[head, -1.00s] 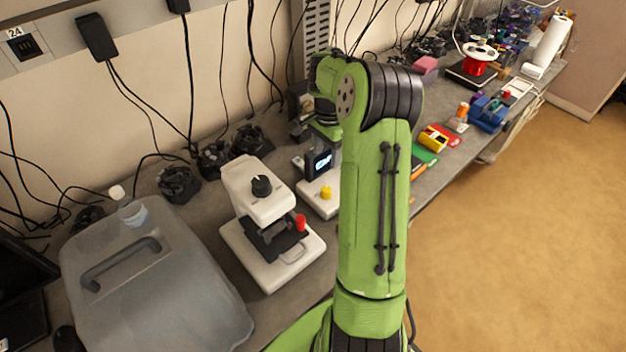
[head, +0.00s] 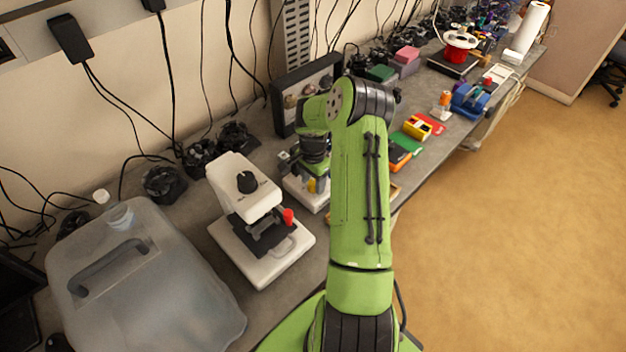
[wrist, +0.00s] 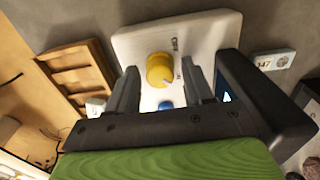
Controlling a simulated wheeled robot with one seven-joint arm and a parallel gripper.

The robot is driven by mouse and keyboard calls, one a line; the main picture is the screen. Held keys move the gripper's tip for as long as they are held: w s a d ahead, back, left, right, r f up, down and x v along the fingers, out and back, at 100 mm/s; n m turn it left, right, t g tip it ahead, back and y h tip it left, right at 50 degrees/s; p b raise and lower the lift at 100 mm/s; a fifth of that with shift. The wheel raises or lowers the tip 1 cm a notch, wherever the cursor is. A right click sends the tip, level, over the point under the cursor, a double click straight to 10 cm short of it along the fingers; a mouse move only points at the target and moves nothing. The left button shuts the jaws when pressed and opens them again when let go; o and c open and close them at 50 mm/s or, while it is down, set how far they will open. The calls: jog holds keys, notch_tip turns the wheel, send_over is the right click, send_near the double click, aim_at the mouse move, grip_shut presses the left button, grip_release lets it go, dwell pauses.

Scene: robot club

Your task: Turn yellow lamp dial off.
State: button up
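The yellow lamp dial (wrist: 160,70) is a round knob on a white base plate (wrist: 210,32) in the wrist view. A pale mark shows on its lower right side. A blue round part (wrist: 165,104) shows between the fingers. In the head view the dial (head: 312,186) is small and partly covered by my gripper and arm.
A white device with a black knob (head: 247,182) and red knob stands left of the dial's base. A large grey translucent container (head: 150,280) is at front left. A wooden tray (wrist: 85,72) and a small tag (wrist: 272,62) flank the base. Several items line the bench to the right.

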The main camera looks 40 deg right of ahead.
jog(key=c, duration=0.8)
jog(key=shift+n, duration=0.4)
jog(key=n+b, duration=0.2)
jog(key=n, duration=0.1)
jog(key=shift+f+n, duration=0.1)
jog(key=shift+n, duration=0.3)
jog(key=n+b, duration=0.2)
jog(key=n, duration=0.2)
jog(key=shift+n, duration=0.3)
jog(key=n+b, duration=0.1)
jog(key=n, duration=0.3)
jog(key=n+b, duration=0.1)
jog(key=n, duration=0.3)
jog(key=shift+n, duration=0.5)
